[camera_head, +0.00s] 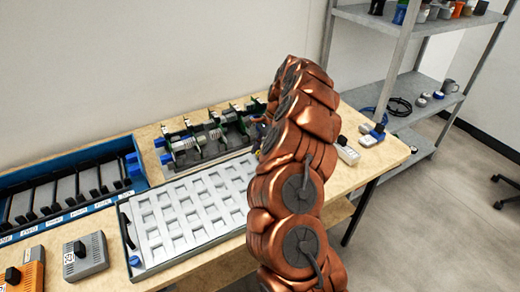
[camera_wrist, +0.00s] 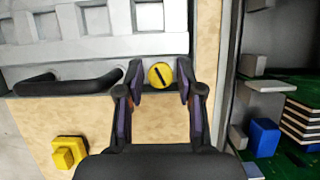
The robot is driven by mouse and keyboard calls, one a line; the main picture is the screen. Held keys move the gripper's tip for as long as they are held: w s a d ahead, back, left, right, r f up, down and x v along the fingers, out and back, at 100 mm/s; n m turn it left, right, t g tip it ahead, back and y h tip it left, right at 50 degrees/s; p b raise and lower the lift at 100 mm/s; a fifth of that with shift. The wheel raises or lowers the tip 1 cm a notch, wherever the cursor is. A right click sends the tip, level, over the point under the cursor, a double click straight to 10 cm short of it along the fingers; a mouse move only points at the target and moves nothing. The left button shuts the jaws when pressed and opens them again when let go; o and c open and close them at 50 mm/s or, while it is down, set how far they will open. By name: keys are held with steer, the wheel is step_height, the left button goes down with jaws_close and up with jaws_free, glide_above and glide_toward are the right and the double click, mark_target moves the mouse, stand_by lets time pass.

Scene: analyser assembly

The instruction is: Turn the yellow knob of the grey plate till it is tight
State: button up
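The yellow knob (camera_wrist: 161,75) is round with a dark slot and sits at the edge of the grey plate (camera_wrist: 150,44) in the wrist view. My gripper (camera_wrist: 160,80) is open, with one fingertip on each side of the knob. A small gap seems to show on each side, so I see no clear grip. The grey plate also shows in the head view as a flat tray with rows of square recesses (camera_head: 243,183). My arm hides the knob and my gripper there.
A black handle (camera_wrist: 68,86) is left of the knob, and a yellow block (camera_wrist: 68,152) is below it. The open analyser with green boards (camera_wrist: 298,128) is at right. In the head view, a blue rack (camera_head: 142,166) and grey box (camera_head: 86,256) stand left.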

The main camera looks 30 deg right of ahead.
jaws_close()
steer(key=shift+r, duration=0.1)
stand_by(0.3)
steer(key=shift+m+t+p, duration=0.5)
steer(key=shift+m+p, duration=0.15)
steer(key=shift+m, duration=0.45)
steer(key=shift+m+t+h+p, duration=0.35)
steer(key=shift+m+p, duration=0.5)
steer(key=shift+m, duration=0.55)
jaws_free()
